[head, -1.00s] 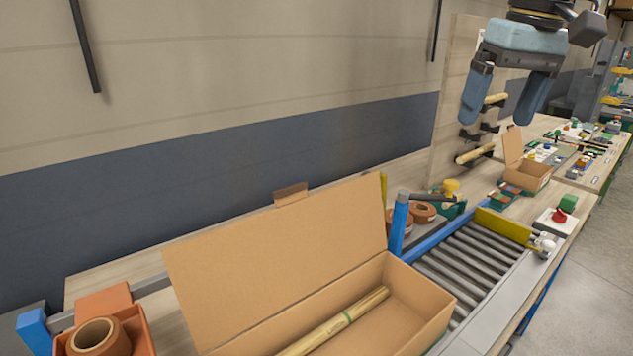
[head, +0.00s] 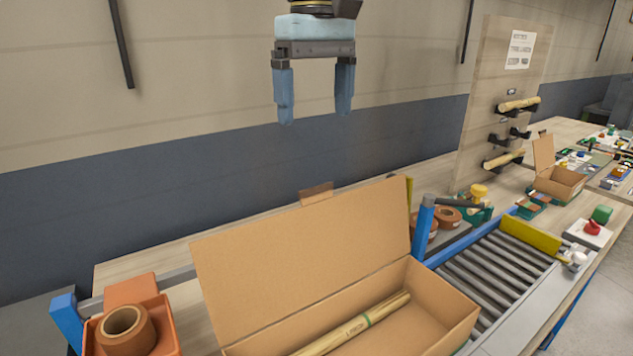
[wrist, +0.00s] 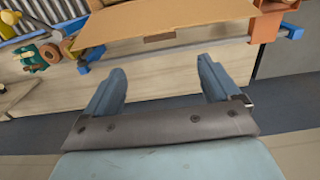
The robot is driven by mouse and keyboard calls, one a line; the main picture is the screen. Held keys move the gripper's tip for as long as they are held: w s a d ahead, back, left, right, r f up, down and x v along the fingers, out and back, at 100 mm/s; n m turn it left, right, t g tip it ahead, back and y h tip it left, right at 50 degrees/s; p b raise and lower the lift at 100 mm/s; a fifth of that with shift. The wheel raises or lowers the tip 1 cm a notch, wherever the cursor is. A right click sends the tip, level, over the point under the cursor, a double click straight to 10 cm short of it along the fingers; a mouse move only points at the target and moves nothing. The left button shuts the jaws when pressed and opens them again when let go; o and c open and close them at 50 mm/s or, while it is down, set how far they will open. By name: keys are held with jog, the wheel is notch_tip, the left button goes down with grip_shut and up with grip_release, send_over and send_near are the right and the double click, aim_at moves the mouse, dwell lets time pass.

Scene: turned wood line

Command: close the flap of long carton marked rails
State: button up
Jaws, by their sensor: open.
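The long carton (head: 455,299) stands on the bench with its flap (head: 305,262) raised, leaning up along the back edge. A small brown tab (head: 316,192) sticks up from the flap's top edge. A bundle of wooden rails (head: 355,326) with a green band lies inside the carton. My gripper (head: 315,115) is open and empty, above and behind the flap, with its fingers pointing down. In the wrist view my gripper (wrist: 165,75) shows spread fingers, with the flap (wrist: 150,22) and its tab (wrist: 159,38) beyond them. No marking on the carton is readable.
A roller conveyor (head: 495,265) lies right of the carton, with a blue post (head: 424,228) between. An orange bin (head: 130,325) with a tape roll stands at left. A peg board (head: 503,110) with wooden pieces rises at the back right. The space above the carton is clear.

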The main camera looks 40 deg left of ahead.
aim_at(316, 189)
notch_tip(316, 189, down, 13)
jog(key=shift+r, duration=0.1)
dwell(0.4)
jog(key=shift+c, duration=0.3)
jog(key=c, duration=1.5)
jog(key=shift+o, duration=0.2)
jog(key=shift+d, duration=0.1)
